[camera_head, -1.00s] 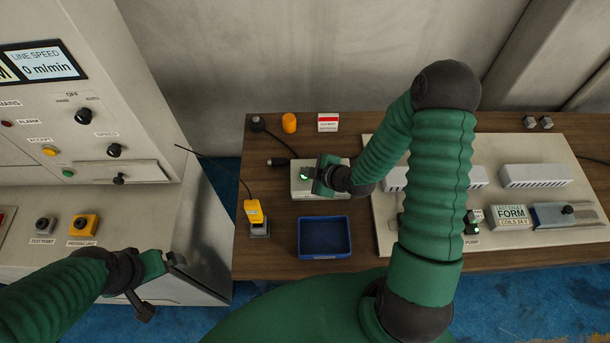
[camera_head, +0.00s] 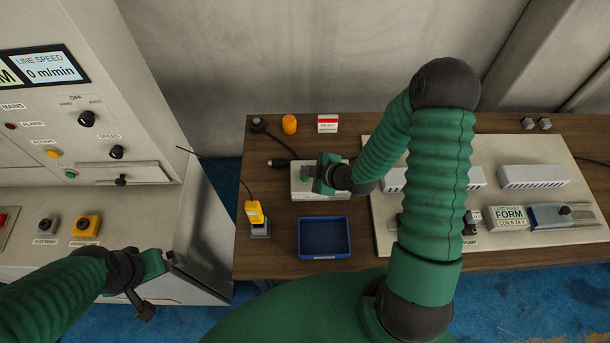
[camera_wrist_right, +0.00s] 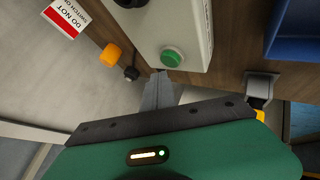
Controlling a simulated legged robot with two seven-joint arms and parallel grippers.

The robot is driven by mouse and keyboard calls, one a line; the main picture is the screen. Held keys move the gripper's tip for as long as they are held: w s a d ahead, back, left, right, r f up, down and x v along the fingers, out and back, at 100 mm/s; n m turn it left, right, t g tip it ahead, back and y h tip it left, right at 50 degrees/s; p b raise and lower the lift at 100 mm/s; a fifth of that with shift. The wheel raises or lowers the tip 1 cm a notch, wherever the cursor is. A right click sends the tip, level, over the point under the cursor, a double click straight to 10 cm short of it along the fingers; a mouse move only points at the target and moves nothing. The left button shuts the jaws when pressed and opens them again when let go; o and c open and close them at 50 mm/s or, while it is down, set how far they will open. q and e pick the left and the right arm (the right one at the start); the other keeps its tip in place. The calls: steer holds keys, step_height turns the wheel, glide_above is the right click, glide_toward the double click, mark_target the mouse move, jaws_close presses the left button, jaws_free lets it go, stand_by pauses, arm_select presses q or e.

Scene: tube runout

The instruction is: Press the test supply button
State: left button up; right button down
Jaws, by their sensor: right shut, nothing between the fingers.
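The test supply box (camera_head: 334,188) is a pale box on the wooden bench, with a round green button (camera_head: 304,174) on its top. The button shows unlit green in the right wrist view (camera_wrist_right: 172,57). My right gripper (camera_head: 314,179) is over the box beside the button. In the right wrist view its shut, empty fingertips (camera_wrist_right: 162,78) appear close by the button; I cannot tell whether they touch it. My left gripper (camera_head: 170,260) is at the lower left in front of the grey cabinet, away from the box; its jaw state is unclear.
A blue tray (camera_head: 325,238) sits in front of the box. A yellow handheld device (camera_head: 254,212) stands at the bench's left edge. An orange cap (camera_head: 289,124) and a red-and-white sign (camera_head: 328,123) are behind. A pale board (camera_head: 385,228) with white modules lies right, partly behind my right arm.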

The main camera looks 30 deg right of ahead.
mark_target(308, 179)
step_height(308, 179, up, 6)
steer(key=p, duration=0.4)
steer(key=shift+p, duration=0.35)
steer(key=s+a+r+m+g+h+b, duration=0.1)
steer(key=s+a+r+m+g+b, duration=0.1)
steer(key=s+m, duration=0.3)
steer(key=s+a+r+m+g+h+b, duration=0.1)
steer(key=s+a+r+m+g+b, duration=0.1)
steer(key=s+m, duration=0.4)
steer(key=shift+s+a+r+g+h+b, duration=0.25)
steer(key=shift+s+r+g+h+b, duration=0.25)
steer(key=shift+s+r+g, duration=0.45)
steer(key=shift+f, duration=0.1)
